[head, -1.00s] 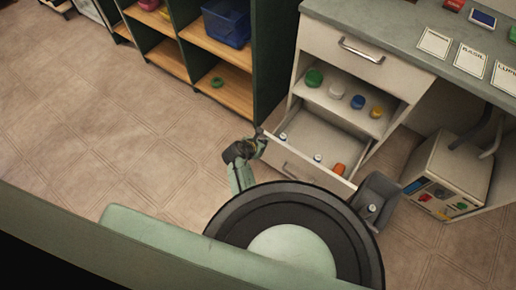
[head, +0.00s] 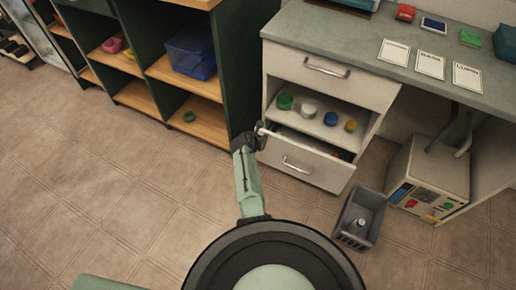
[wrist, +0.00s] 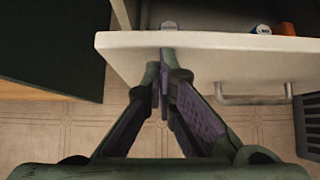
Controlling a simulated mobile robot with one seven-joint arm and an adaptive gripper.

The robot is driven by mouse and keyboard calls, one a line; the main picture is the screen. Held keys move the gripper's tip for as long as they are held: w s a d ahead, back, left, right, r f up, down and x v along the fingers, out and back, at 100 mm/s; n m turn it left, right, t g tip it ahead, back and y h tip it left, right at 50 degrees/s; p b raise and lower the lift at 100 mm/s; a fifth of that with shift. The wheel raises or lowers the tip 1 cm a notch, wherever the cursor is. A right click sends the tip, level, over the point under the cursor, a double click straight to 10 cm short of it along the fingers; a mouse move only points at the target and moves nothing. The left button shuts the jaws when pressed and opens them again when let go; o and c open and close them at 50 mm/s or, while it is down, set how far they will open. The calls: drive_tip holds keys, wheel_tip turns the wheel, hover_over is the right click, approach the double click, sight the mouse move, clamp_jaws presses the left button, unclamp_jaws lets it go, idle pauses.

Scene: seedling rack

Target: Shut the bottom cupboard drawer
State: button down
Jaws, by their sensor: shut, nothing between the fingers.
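The bottom drawer (head: 311,171) of the white cupboard is only a little open in the head view, with a narrow dark gap above its front. Its front panel also shows in the wrist view (wrist: 230,65), with a bar handle and a few small items behind it. My gripper (head: 258,133) is shut and empty. Its fingertips (wrist: 164,54) are at the upper edge of the drawer front, left of the handle, and seem to touch it. The exact contact is hard to tell.
An open shelf with several lids and pots (head: 331,118) is above the drawer. The upper drawer (head: 325,73) is shut. A dark green rack (head: 228,75) stands close on the left. A grey bin (head: 361,217) and a white box (head: 428,172) stand on the floor at right.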

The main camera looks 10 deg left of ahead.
drive_tip(key=shift+w+d+b, duration=0.25)
drive_tip(key=shift+w, duration=0.5)
drive_tip(key=shift+w+d+b, duration=0.2)
drive_tip(key=shift+w+d, duration=0.05)
drive_tip(key=shift+w, duration=0.45)
